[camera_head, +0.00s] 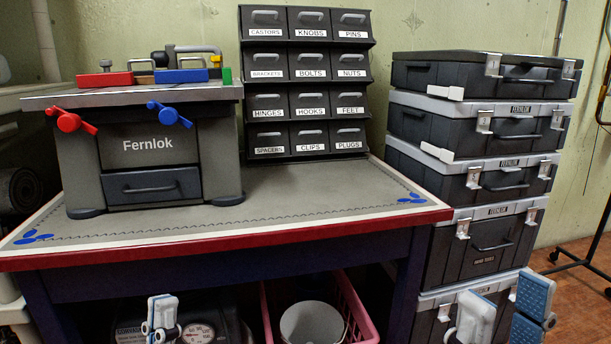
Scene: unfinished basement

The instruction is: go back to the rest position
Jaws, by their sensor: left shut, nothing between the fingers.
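My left gripper (161,318) shows at the bottom left, below the front edge of the workbench (330,232). Its pale fingers are together with nothing between them. My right gripper (508,312) shows at the bottom right, in front of the lower part of the case stack. Its two blue-padded fingers stand apart and I see nothing between them. Both arms are mostly cut off by the bottom of the view.
A grey Fernlok unit (150,148) and a labelled drawer cabinet (307,80) stand on the bench. Stacked tool cases (480,125) stand to the right. Below the bench are a pink crate (348,300) with a white bucket (312,324) and a dark machine with a gauge (197,334).

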